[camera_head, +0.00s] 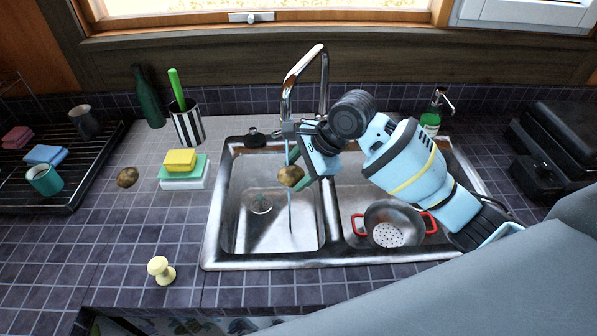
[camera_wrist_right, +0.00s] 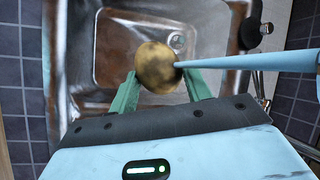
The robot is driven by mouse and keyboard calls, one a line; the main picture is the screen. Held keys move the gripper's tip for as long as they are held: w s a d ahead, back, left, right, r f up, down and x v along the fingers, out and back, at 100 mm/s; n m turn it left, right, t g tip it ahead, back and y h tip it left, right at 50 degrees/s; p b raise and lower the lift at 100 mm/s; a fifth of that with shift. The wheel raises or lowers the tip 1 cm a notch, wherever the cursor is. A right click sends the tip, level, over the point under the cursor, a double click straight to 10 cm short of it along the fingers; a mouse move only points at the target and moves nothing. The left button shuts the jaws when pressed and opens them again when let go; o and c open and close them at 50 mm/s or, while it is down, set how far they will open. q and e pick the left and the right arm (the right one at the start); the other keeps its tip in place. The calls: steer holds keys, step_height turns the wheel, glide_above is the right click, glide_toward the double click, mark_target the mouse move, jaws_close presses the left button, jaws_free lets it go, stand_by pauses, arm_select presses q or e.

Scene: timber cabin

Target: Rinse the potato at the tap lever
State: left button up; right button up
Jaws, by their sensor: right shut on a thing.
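My right gripper (camera_head: 297,172) is shut on a brown potato (camera_head: 290,176) and holds it above the left sink basin (camera_head: 240,215). In the right wrist view, the potato (camera_wrist_right: 155,68) sits between the green fingertips (camera_wrist_right: 158,85). The chrome tap (camera_head: 306,66) arches over the sink behind the gripper. A thin blue stream of water (camera_head: 290,215) runs down at the potato and into the basin; it also shows in the wrist view (camera_wrist_right: 250,62). A dark knob (camera_head: 256,137) sits at the sink's back rim; I cannot tell whether it is the lever. My left gripper is out of view.
Another potato (camera_head: 127,177) lies on the left counter near stacked sponges (camera_head: 181,160). A colander with red handles (camera_head: 380,210) is in the right basin. A yellow knob-shaped thing (camera_head: 160,268) stands at the front. A drying rack (camera_head: 75,195) is far left, a soap bottle (camera_head: 431,118) behind right.

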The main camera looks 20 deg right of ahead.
steer(key=shift+d, duration=0.25)
stand_by(0.4)
steer(key=shift+s+d, duration=0.15)
steer(key=shift+d, duration=0.25)
steer(key=shift+a, duration=0.2)
steer(key=shift+a, duration=0.45)
steer(key=shift+d, duration=0.2)
stand_by(0.4)
steer(key=shift+d, duration=0.4)
steer(key=shift+a, duration=0.2)
steer(key=shift+a, duration=0.4)
stand_by(0.4)
